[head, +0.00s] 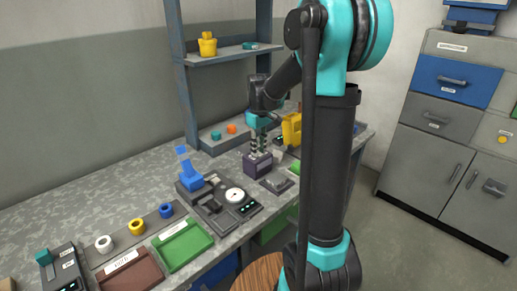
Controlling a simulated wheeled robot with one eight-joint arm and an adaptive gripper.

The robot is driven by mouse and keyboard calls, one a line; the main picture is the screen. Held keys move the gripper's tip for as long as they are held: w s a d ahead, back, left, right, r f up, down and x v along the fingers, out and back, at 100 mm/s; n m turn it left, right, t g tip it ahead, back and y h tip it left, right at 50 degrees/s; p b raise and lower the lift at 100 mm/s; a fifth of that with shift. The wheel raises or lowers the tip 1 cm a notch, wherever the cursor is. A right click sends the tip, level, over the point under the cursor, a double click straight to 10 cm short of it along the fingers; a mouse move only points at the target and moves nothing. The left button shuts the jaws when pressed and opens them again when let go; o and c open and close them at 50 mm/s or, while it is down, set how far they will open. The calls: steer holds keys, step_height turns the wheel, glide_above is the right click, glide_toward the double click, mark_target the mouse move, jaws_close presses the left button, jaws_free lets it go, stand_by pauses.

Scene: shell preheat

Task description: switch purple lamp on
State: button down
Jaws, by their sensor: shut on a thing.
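A dark purple block-shaped thing (258,166), which looks like the purple lamp, stands on the grey workbench (95,208), right of the device with the round white dial. My gripper (260,150) points down over it, with its fingers shut at the lamp's top. The fingers hide the upper part of the lamp, and its switch cannot be made out. I see no clear glow on it.
A dark device with a white dial (234,195) and a blue upright part (190,178) stand left of the lamp. A yellow machine (292,130) is close behind on the right. A green tray (183,246) and several coloured rings lie nearer. Grey shelving (180,90) rises behind.

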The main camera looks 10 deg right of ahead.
steer(key=shift+s+a+h, duration=0.15)
steer(key=shift+a+h, duration=0.05)
steer(key=shift+h, duration=0.2)
steer(key=shift+t+h, duration=0.4)
steer(key=c, duration=1.3)
jaws_free()
steer(key=r, duration=0.4)
steer(key=a+r, duration=0.1)
steer(key=r, duration=0.3)
steer(key=s+r, duration=0.1)
steer(key=r, duration=0.2)
steer(key=shift+a+r, duration=0.2)
steer(key=shift+r, duration=0.2)
